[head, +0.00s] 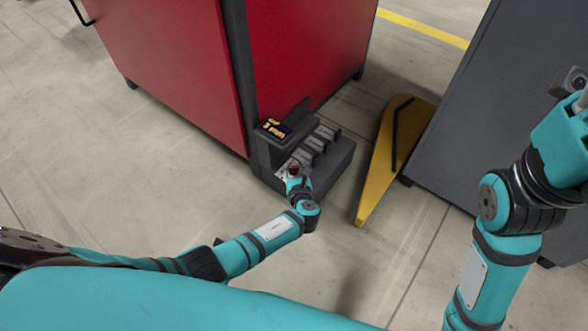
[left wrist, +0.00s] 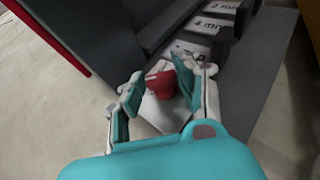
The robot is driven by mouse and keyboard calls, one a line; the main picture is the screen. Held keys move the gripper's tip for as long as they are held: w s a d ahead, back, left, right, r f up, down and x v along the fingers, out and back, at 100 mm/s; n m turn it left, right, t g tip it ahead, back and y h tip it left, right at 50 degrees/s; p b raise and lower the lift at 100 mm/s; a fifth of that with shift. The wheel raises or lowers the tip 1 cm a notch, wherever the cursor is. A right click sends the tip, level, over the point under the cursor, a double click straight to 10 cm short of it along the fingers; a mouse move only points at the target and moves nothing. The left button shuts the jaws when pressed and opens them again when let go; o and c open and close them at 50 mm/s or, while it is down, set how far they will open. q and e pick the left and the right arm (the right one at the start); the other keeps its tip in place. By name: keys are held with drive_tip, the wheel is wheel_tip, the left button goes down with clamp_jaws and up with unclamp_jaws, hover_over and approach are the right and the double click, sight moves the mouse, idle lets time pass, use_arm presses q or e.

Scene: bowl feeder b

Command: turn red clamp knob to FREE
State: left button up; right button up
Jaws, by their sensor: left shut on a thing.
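The red clamp knob (left wrist: 160,84) is between the two fingers of my left gripper (left wrist: 160,98) in the left wrist view, and the gripper is shut on it. A light plate lies below the knob. In the head view my left gripper (head: 294,178) is at the near left end of the dark unit, with a little of the red knob (head: 293,169) showing above it. Which way the knob points and any FREE mark cannot be made out. My right arm comes in at the right, but its fingertips are not shown.
A yellow piece (head: 372,165) and a grey cabinet (head: 480,110) are to the right. The floor at the left is clear.

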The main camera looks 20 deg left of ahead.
use_arm(q)
drive_tip(key=o, duration=1.1)
drive_tip(key=shift+o, duration=0.2)
drive_tip(key=v, duration=1.2)
